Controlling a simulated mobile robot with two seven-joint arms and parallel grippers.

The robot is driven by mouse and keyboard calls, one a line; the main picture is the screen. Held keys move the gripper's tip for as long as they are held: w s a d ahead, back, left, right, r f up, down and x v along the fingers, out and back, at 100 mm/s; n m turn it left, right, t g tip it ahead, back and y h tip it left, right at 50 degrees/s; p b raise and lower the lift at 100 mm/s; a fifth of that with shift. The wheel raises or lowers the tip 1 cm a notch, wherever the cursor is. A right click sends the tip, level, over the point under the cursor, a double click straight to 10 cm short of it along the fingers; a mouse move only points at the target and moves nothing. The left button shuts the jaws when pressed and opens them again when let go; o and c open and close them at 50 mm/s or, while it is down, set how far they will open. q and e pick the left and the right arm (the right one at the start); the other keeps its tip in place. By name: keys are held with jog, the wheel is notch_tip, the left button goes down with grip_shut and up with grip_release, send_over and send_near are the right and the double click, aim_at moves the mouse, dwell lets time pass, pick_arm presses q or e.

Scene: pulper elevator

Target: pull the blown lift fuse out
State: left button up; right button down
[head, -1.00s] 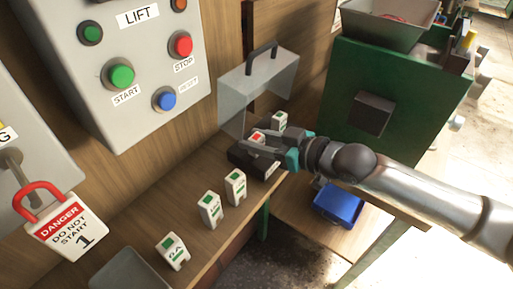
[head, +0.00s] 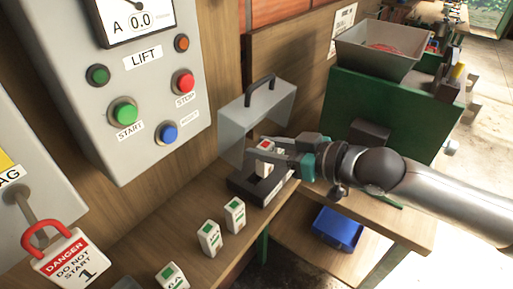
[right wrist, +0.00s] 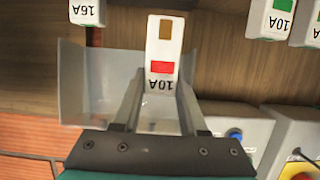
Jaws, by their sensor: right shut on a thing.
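The white 10A fuse with a red mark (head: 264,146) is between the fingers of my right gripper (head: 268,158). The right wrist view shows the fuse (right wrist: 163,65) upside down, its red block and 10A label facing the camera, with a finger at each side. My right gripper (right wrist: 158,100) is shut on it. The dark fuse base (head: 243,188) is below; the fuse appears raised above it, but the gripper partly hides its lower end. My left gripper is not in view.
White fuses with green marks (head: 210,238) stand on the wooden bench to the left. A grey see-through cover with a black handle (head: 245,118) stands behind the base. The LIFT panel (head: 150,95) is on the wall; a green machine (head: 345,105) stands right.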

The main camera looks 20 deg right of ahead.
jog(key=s+d+f+p, duration=0.1)
jog(key=s+d+p, duration=0.7)
jog(key=s, duration=0.6)
jog(key=d, duration=0.2)
jog(key=shift+d+f+p, duration=0.25)
jog(key=shift+d+p, duration=0.1)
jog(key=shift+d, duration=0.05)
dwell(0.5)
jog(key=shift+w, duration=0.1)
